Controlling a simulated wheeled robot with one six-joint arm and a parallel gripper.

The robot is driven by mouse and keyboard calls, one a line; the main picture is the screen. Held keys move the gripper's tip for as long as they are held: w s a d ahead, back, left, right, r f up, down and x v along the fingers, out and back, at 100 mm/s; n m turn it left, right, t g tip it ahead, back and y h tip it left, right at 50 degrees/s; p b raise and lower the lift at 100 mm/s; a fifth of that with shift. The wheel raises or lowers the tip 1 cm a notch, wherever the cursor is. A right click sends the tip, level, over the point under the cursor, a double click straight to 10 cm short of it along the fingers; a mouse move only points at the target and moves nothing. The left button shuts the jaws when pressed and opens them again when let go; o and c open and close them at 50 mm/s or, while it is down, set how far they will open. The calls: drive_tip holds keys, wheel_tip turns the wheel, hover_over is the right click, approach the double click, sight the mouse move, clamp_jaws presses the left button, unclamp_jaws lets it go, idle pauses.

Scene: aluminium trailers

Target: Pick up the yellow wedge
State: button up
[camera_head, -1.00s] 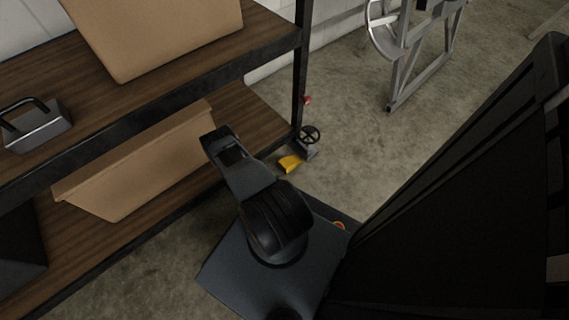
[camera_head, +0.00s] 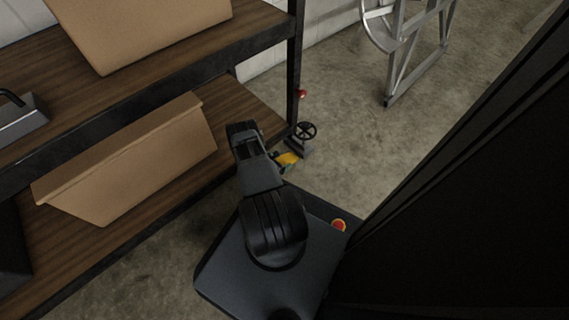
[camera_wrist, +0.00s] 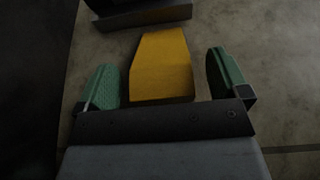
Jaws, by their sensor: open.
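The yellow wedge (camera_wrist: 162,66) lies on the concrete floor, centred in the wrist view between two green finger pads. My gripper (camera_wrist: 170,78) is open, with one finger on each side of the wedge and a visible gap on both sides. I cannot tell how far above the floor the fingers are. In the head view the yellow wedge (camera_head: 287,158) shows beside the foot of the shelf, partly hidden by my arm. My gripper is mostly hidden behind the arm there.
A dark valve with a round handwheel (camera_head: 305,131) stands just beyond the wedge. The shelf's black post (camera_head: 294,75) is close by on the left. A small red object (camera_head: 302,94) lies near the post. Cardboard boxes (camera_head: 130,160) sit on the shelves. Open floor (camera_head: 355,140) extends right.

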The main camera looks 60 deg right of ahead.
drive_tip(key=shift+c, duration=0.2)
drive_tip(key=c, duration=1.1)
drive_tip(key=shift+r, duration=0.1)
